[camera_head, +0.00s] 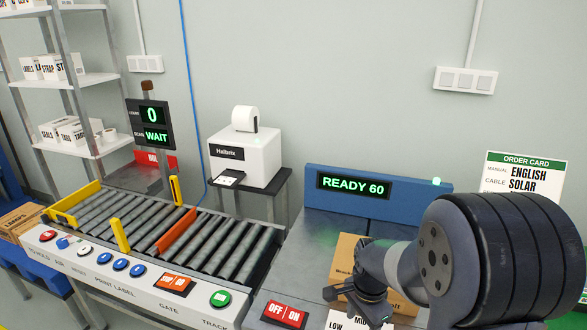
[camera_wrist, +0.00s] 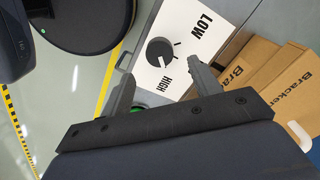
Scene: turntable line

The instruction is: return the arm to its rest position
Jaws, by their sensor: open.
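My arm (camera_head: 490,255) reaches in from the lower right in the head view, its large dark joint hiding part of the bench. My gripper (camera_head: 350,300) is low over the bench's front part, by a cardboard box. In the wrist view my gripper (camera_wrist: 165,82) has its two fingers spread apart with nothing between them. I cannot tell how far the fingertips are from this panel.
A roller conveyor (camera_head: 210,235) with buttons along its front is at left. A white printer (camera_head: 245,155) stands behind it. A blue display (camera_head: 375,190) reads READY 60. Cardboard boxes (camera_wrist: 255,80) lie beside the panel. A red ON/OFF switch (camera_head: 285,314) is left of the gripper.

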